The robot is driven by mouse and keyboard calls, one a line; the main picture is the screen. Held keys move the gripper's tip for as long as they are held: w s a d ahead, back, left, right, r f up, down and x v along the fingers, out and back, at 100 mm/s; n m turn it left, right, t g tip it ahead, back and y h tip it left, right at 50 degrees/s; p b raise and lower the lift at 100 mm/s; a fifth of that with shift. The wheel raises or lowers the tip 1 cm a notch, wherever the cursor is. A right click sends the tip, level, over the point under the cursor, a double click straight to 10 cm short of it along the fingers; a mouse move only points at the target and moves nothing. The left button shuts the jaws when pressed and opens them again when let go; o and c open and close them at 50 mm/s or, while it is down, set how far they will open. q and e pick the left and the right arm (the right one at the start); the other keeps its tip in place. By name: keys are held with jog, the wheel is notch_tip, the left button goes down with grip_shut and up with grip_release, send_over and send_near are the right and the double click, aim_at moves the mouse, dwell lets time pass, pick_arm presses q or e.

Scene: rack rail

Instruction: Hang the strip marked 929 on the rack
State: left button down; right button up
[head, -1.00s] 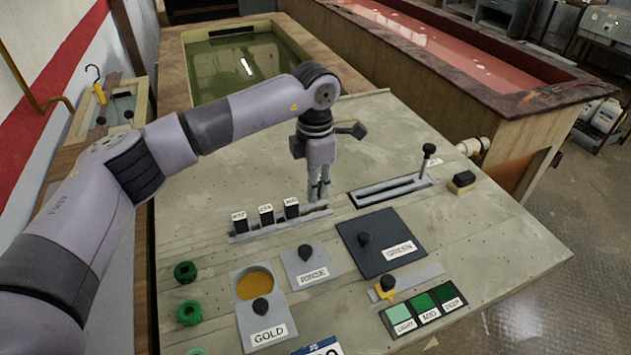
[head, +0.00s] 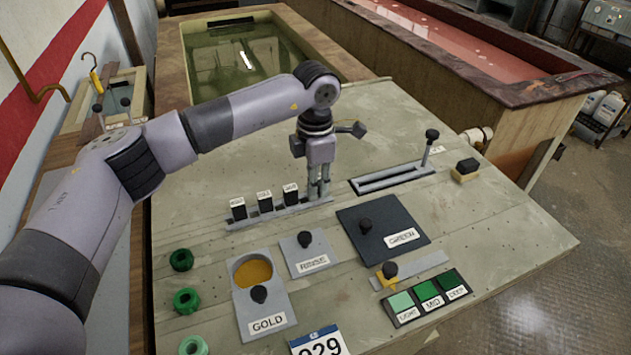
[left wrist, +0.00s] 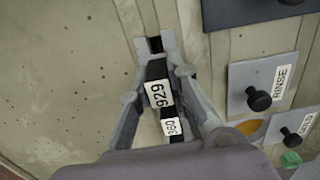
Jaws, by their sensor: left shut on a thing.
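The strip marked 929 (left wrist: 158,94) shows in the left wrist view as a black piece with a white label. It lies between the fingers of my left gripper (head: 319,194), which is shut on it at the right end of a low grey rail (head: 240,222). In the head view the gripper hides this strip. Next to it stands the strip marked 350 (left wrist: 172,127). Three black strips with white labels (head: 264,202) stand in the rail left of my gripper in the head view. My right gripper is not in view.
A card reading 929 (head: 320,345) is at the front edge. A gold pot (head: 263,295), a rinse plate (head: 305,254), a dark plate (head: 385,240) and green swatches (head: 428,297) lie in front. A slotted lever track (head: 390,178) lies to the right. Baths stand behind.

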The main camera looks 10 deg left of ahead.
pick_arm(q)
jog(key=shift+f+b, duration=0.5)
jog(key=shift+f, duration=0.1)
jog(key=c, duration=1.4)
grip_release()
jog(key=shift+c, duration=0.2)
jog(key=shift+r, duration=0.1)
jog(key=shift+r+p, duration=1.8)
jog(key=shift+r, duration=1.65)
jog(key=shift+f, duration=0.1)
